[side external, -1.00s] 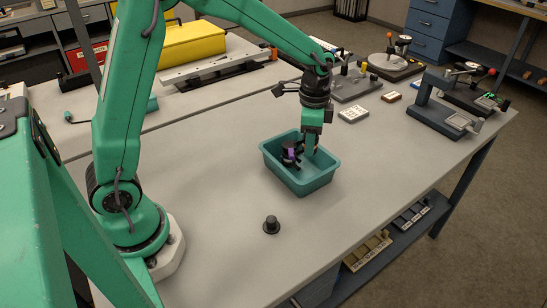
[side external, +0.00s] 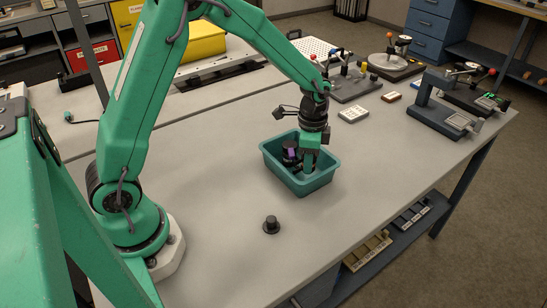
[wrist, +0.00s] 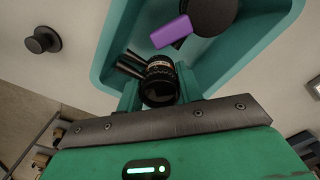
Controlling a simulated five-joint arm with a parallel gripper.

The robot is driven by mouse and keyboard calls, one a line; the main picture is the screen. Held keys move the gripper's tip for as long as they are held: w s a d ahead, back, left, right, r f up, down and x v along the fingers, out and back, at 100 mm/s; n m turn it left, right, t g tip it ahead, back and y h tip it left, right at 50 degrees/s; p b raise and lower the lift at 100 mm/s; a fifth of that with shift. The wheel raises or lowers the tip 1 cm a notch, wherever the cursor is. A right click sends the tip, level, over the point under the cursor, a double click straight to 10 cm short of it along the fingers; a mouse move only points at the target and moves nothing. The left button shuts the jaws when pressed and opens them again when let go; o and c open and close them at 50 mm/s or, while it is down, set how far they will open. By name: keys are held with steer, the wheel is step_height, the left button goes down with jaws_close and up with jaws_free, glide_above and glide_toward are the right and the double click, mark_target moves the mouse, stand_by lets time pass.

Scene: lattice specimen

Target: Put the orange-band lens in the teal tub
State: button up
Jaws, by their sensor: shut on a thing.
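The teal tub (side external: 273,168) stands on the grey bench, and its wall also shows in the wrist view (wrist: 98,70). My gripper (side external: 307,168) reaches down inside the tub, near its right side. In the wrist view my gripper (wrist: 160,92) is shut on a black lens (wrist: 160,82) with a thin orange-red band, held between the two fingers. In the side view the held lens is mostly hidden by the fingers and tub wall. I cannot tell whether it touches the tub floor.
Dark ribbed strips (wrist: 130,64) lie beside the held lens. A small black knobbed piece (side external: 271,225) stands on the bench in front. The bench's near right is clear.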

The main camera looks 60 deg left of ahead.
steer(key=shift+f, duration=1.85)
steer(key=shift+f, duration=0.15)
steer(key=o, duration=1.1)
steer(key=shift+c, duration=0.2)
step_height(320, 180, up, 12)
steer(key=shift+f, duration=0.1)
steer(key=shift+r, duration=0.3)
